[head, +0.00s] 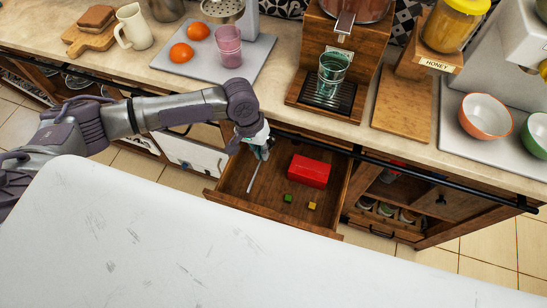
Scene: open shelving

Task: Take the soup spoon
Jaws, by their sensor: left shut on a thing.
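An open wooden drawer (231,188) sticks out below the counter. My left arm reaches in from the left, and its gripper (260,153) points down over the back left part of the drawer. The gripper is shut on the soup spoon (252,181), which shows as a thin silvery piece slanting down and left from the fingers. The spoon's upper end is hidden by the gripper. I cannot tell whether the spoon touches the drawer floor. My right gripper is not in view.
A red box (308,171), a green cube (288,198) and a yellow cube (312,206) lie in the drawer. The counter edge and dark rail (400,165) run behind it. A white tabletop (150,250) fills the foreground.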

